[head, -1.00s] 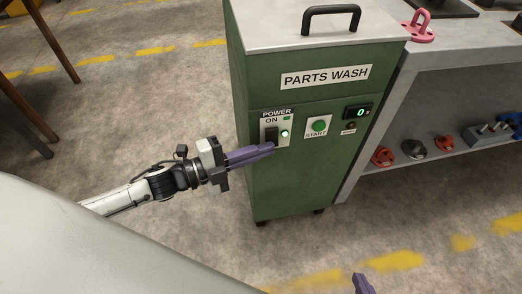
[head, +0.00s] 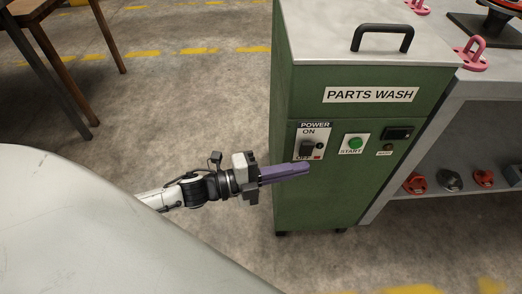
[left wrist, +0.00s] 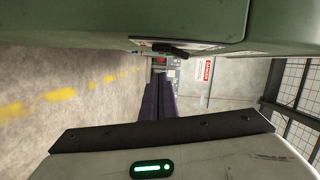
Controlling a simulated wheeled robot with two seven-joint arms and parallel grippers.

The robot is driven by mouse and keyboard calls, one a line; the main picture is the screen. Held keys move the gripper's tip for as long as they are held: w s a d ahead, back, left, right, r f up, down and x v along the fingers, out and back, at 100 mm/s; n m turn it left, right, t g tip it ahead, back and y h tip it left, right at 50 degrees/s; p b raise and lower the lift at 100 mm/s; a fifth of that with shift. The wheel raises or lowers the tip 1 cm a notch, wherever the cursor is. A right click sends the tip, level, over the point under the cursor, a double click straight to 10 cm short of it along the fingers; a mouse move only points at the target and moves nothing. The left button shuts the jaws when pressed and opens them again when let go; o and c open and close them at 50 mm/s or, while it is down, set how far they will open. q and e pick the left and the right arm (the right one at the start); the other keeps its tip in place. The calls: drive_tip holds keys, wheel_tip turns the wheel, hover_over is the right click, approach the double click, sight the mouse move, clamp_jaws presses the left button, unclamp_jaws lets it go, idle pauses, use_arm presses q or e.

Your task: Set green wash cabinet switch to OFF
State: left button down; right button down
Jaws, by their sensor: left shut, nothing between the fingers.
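The green wash cabinet (head: 330,195) stands upright with a "PARTS WASH" label. Its power panel has a black switch (head: 306,148) below the word ON, with the OFF label partly covered at its lower end. A small red patch shows beside OFF, and the round power lamp (head: 320,146) is dark. My left gripper (head: 308,168) is shut and empty, with its purple fingertips just below the switch; I cannot tell whether they touch the panel. In the left wrist view the shut fingers (left wrist: 158,100) lie below a dark protruding part, likely the switch.
The START button (head: 355,144) and a dark display (head: 398,132) are right of the switch. A black handle (head: 383,37) tops the cabinet. A grey bench with red and grey parts on its shelf adjoins at right.

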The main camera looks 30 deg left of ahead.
use_arm(q)
drive_tip(key=v, duration=1)
drive_tip(key=shift+s+d+f+p, duration=0.3)
drive_tip(key=shift+s+p, duration=0.15)
drive_tip(key=shift+s, duration=0.05)
use_arm(e)
drive_tip(key=shift+d+r, duration=0.1)
drive_tip(key=shift+r, duration=0.05)
drive_tip(key=shift+s, duration=0.15)
use_arm(q)
drive_tip(key=shift+r, duration=0.1)
